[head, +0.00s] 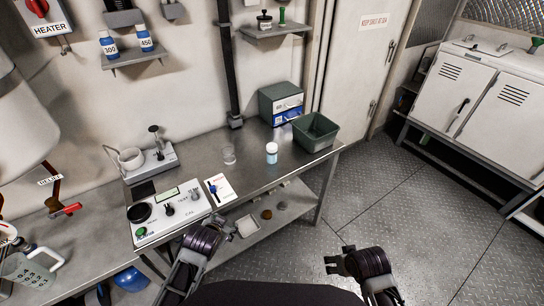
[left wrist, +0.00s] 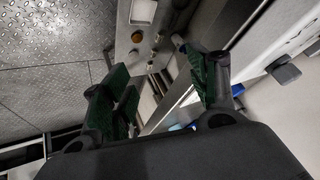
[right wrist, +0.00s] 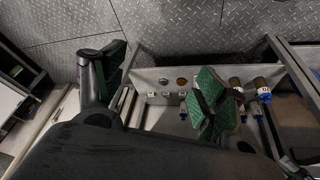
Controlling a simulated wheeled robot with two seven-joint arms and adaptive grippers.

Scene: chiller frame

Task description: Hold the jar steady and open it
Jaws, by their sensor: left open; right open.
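A small jar (head: 271,153) with a pale blue body and white lid stands upright on the steel bench (head: 250,181), near its front edge in the head view. My left gripper (head: 209,222) is below and in front of the bench, open and empty. Its two green-padded fingers are spread in the left wrist view (left wrist: 165,85). My right gripper (head: 338,262) is over the floor to the right, open and empty. Its fingers stand apart in the right wrist view (right wrist: 160,85). Both grippers are well apart from the jar. I cannot make out the jar in either wrist view.
A clear glass (head: 229,155) stands left of the jar. A green bin (head: 315,132) and a grey-blue box (head: 281,104) are right and behind. A control panel (head: 168,212) and notepad (head: 219,189) lie left. A lower shelf (head: 258,226) holds small items. The floor at right is clear.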

